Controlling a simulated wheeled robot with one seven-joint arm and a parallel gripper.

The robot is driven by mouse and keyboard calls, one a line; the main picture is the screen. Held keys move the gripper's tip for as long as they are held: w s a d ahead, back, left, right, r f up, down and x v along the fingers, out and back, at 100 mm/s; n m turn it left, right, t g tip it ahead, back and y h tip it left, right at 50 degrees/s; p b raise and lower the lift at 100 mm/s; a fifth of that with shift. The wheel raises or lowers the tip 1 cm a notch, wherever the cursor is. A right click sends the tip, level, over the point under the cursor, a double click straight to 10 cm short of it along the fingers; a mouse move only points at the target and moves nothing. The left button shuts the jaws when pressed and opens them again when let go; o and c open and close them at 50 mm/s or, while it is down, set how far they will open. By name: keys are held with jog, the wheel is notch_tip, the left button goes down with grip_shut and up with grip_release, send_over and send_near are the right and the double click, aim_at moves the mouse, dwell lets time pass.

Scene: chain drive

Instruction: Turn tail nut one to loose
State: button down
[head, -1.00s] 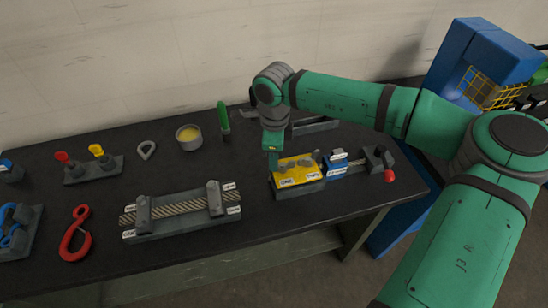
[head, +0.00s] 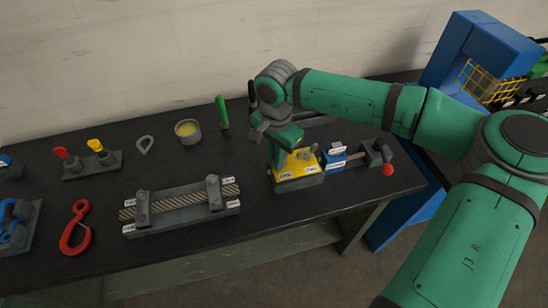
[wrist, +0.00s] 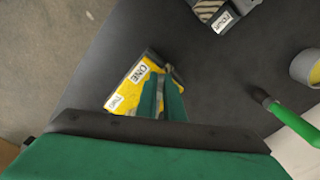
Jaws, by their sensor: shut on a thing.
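A yellow block (head: 296,166) with white labels sits on a dark base near the table's front right. It also shows in the wrist view (wrist: 128,92), where the labels ONE and TWO can be read. My gripper (head: 281,158) points down at the block's left end. In the wrist view my gripper (wrist: 161,88) has its green fingers close together by the ONE label, shut on tail nut one, which they mostly hide. Another grey nut (head: 314,149) shows on the block to the right of my gripper.
A blue block (head: 335,160) and a clamp with a red knob (head: 387,169) stand to the right. A rope fixture (head: 180,206) lies to the left. A green-handled tool (head: 223,112) and a tin (head: 188,132) stand behind.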

jog(key=shift+d+f+n, duration=0.15)
jog(key=shift+d+n, duration=0.45)
jog(key=shift+n, duration=0.5)
jog(key=c, duration=1.9)
grip_release()
jog(key=shift+w, duration=0.1)
jog(key=shift+o, duration=0.2)
jog(key=shift+a, duration=0.15)
jog(key=shift+r, duration=0.2)
notch_tip(320, 180, up, 10)
jog(key=shift+r, duration=0.2)
